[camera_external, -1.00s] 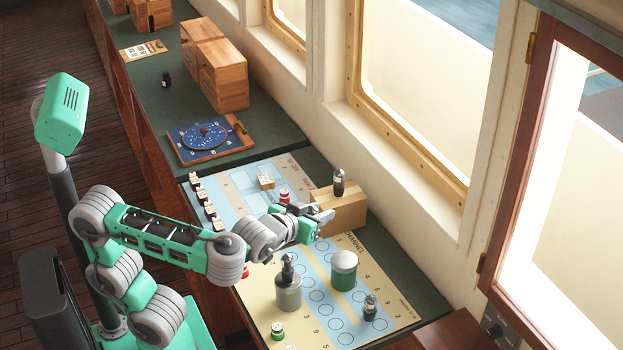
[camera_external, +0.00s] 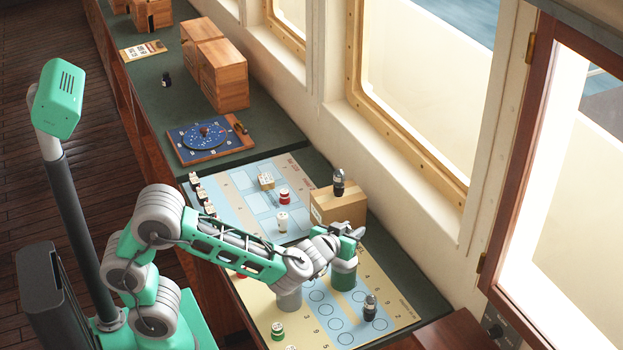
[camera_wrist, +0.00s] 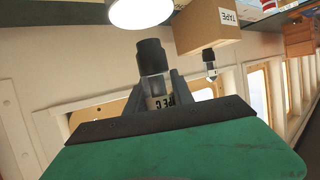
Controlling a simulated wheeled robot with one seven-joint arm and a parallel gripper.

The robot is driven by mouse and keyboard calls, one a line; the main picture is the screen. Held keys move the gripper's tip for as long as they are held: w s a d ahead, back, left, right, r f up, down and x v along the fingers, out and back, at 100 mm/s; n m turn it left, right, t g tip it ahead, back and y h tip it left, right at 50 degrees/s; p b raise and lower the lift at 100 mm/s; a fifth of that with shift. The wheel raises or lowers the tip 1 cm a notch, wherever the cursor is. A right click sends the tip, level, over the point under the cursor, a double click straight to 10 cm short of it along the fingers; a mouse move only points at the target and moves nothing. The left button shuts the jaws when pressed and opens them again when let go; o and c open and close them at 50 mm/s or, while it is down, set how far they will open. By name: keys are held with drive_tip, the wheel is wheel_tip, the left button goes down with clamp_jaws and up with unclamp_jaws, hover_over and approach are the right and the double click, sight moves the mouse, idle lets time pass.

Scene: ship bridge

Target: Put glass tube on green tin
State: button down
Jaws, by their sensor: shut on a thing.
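My gripper (camera_external: 353,234) is over the green tin (camera_external: 344,281), which stands on the chart board. The gripper hides part of the tin's white top. In the wrist view the jaws are shut on a glass tube (camera_wrist: 155,85) with a black cap and a printed label. The white round top (camera_wrist: 140,12), which looks like the tin's, is just past the black cap end. I cannot tell whether tube and tin touch. The held tube is not distinct in the external view.
A cardboard tape box (camera_external: 338,207) with a dark-capped bottle (camera_external: 338,183) on it stands close behind. A grey canister (camera_external: 288,299) is left of the tin, partly under my arm. Another small bottle (camera_external: 370,306) stands at front right. A window wall borders the right.

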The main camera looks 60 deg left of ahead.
wheel_tip(320, 180, down, 2)
drive_tip(key=shift+f+p, duration=0.2)
drive_tip(key=shift+p, duration=0.15)
drive_tip(key=shift+f, duration=0.15)
drive_tip(key=shift+f+b, duration=0.15)
drive_tip(key=shift+b, duration=0.25)
drive_tip(key=c, duration=1.1)
unclamp_jaws()
